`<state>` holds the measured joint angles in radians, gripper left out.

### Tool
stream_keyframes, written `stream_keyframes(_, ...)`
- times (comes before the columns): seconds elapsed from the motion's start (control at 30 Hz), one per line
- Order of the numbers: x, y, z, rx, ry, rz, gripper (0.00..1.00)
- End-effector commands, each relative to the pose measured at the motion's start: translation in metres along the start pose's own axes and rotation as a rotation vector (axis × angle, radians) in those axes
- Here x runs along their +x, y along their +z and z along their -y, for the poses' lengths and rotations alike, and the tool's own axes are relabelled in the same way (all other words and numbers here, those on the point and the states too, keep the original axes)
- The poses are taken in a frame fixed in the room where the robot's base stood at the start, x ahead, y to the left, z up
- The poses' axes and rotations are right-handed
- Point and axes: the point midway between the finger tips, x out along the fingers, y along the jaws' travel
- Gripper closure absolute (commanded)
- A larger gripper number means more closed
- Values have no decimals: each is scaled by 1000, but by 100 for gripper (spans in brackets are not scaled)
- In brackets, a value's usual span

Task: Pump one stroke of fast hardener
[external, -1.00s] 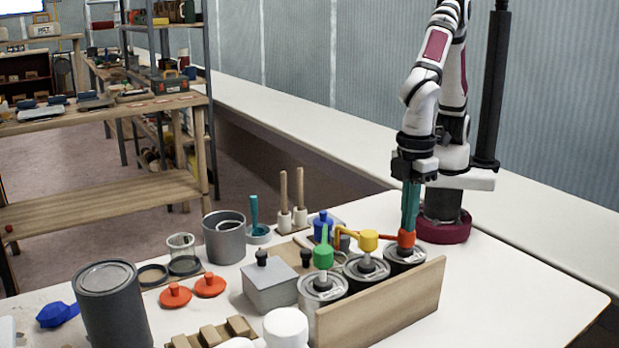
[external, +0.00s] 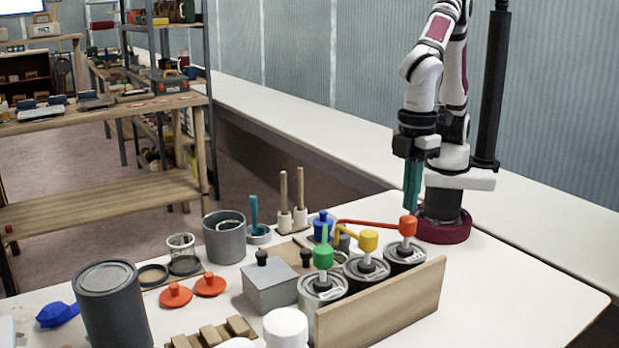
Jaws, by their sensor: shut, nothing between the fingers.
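Three metal cans with pump tops stand in a row behind a wooden board. The pumps have a green head (external: 323,257), a yellow head (external: 368,241) and an orange-red head (external: 408,226). I cannot read which one is the fast hardener. The orange-red head stands raised on its stem over the rightmost can (external: 404,257), with its long spout (external: 365,223) pointing left. My gripper (external: 411,207) is shut and empty, its teal fingers pointing down just above the orange-red head. I cannot tell whether the tips touch it.
The wooden board (external: 385,303) stands in front of the cans. A grey box (external: 270,285), a grey open pot (external: 224,240) and a blue-topped container (external: 322,222) are to the left. The table at right is clear.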

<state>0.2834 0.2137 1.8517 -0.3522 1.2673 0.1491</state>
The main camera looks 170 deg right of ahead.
Motion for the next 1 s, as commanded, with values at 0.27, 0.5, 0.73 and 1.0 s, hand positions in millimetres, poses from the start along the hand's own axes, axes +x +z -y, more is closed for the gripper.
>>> stream_keyframes(0.27,0,0,0,0,0,0,100)
stream_keyframes(0.5,-18,-1,0,1,-1,-3,100)
stream_keyframes(0.73,-30,0,0,1,0,0,100)
stream_keyframes(1.0,-30,0,0,0,0,0,100)
